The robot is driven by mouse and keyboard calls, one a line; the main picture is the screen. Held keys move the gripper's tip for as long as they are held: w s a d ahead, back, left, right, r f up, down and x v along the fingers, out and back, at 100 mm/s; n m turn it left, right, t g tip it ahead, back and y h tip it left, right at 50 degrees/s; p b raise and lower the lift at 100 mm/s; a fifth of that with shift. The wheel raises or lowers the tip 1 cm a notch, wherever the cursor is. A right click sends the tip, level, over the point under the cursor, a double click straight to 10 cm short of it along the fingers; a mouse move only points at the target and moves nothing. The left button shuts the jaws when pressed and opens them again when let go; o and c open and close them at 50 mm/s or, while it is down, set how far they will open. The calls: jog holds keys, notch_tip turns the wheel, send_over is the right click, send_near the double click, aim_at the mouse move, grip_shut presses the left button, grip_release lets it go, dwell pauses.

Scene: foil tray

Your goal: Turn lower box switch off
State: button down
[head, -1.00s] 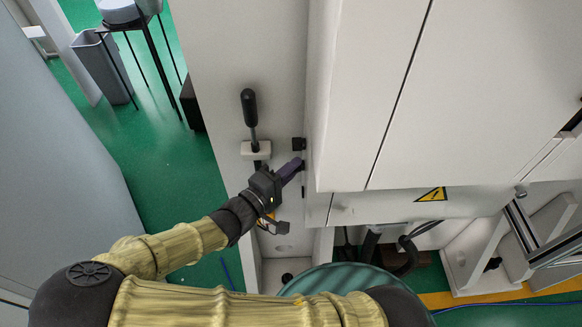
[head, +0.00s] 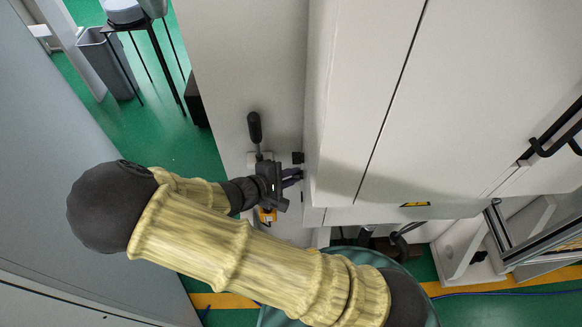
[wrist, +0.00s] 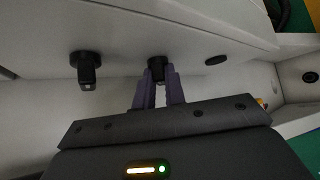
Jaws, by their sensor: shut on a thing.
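The lower box switch is a small black knob on the white panel; in the wrist view (wrist: 157,63) it sits between the tips of my purple fingers. My gripper (wrist: 157,80) is shut on this knob. In the head view my gripper (head: 296,176) reaches the panel from the left, and the wrist and fingers mostly hide the held knob. A second black switch knob (wrist: 87,68) stands free to its left in the wrist view; in the head view it is the upper one (head: 298,157), just above my fingers. Its handle points away from the panel.
A black-handled lever (head: 255,128) stands on the side panel just above my wrist. The white cabinet (head: 390,100) closes off the right side. A round black plug (wrist: 216,60) lies right of the held knob. A grey bin (head: 108,60) stands far left.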

jog(key=shift+w+r+n+g+y+p, duration=0.15)
jog(key=shift+n+g+p, duration=0.5)
jog(key=shift+g+p, duration=0.65)
jog(key=shift+w+n+g+y+p, duration=0.1)
jog(key=shift+n+g+y+p, duration=0.15)
jog(key=shift+n+g+p, duration=1.05)
jog(key=shift+w+r+m+g+y+p, duration=0.15)
jog(key=shift+g+p, duration=0.45)
jog(key=shift+p, duration=1.45)
jog(key=shift+f, duration=0.15)
jog(key=c, duration=1.5)
grip_release()
jog(key=shift+o, duration=0.2)
